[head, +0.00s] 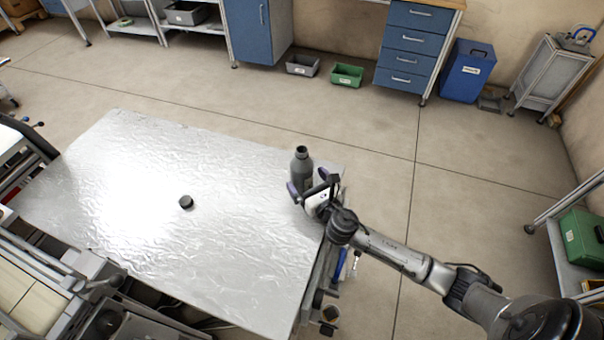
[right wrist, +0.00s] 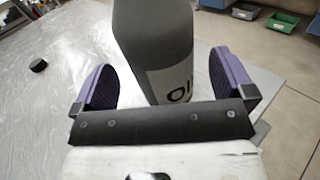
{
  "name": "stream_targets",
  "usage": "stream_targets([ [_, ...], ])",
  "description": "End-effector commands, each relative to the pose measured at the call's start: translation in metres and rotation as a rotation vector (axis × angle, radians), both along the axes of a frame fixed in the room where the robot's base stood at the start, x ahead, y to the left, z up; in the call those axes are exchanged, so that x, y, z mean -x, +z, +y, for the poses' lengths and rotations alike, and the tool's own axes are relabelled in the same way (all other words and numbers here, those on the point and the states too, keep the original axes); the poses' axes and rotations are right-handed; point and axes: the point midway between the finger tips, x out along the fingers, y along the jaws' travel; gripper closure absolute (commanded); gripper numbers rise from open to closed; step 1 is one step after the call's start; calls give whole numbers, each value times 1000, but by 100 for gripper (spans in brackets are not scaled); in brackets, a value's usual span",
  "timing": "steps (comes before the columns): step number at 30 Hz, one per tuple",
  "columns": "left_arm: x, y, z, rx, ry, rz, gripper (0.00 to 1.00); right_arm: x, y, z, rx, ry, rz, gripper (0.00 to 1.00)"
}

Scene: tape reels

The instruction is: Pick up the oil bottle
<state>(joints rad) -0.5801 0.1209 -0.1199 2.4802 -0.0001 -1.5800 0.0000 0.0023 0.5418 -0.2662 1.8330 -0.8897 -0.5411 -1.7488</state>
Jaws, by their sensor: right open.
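The oil bottle (head: 301,163) is a dark grey bottle standing upright near the right edge of the silver foil-covered table (head: 230,250). In the right wrist view the bottle (right wrist: 155,45) stands between the purple-padded fingers, with part of a white label reading "OI" showing; its top is out of frame. My right gripper (head: 312,190) is open at the bottle, one finger on each side of it. In the right wrist view gaps show between the bottle and both fingers of the gripper (right wrist: 165,85). My left gripper is not in view.
A small black cap-like object (head: 186,202) lies on the middle of the table. The rest of the tabletop is clear. Tools hang at the table's right side (head: 338,270). A green bin (head: 347,75) and a grey bin (head: 302,65) stand on the floor behind.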

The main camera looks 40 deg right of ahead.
Motion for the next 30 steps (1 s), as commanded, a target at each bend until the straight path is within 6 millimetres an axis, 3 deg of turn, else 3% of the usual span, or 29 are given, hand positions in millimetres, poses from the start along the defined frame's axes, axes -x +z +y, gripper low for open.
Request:
stream_targets([
  [6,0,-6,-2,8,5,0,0,-27,0,-5,0,0,-2,0],
  [17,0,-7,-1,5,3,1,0,-33,0,-6,0,0,0,0],
  [30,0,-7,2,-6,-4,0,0,-33,0,-6,0,0,0,40],
])
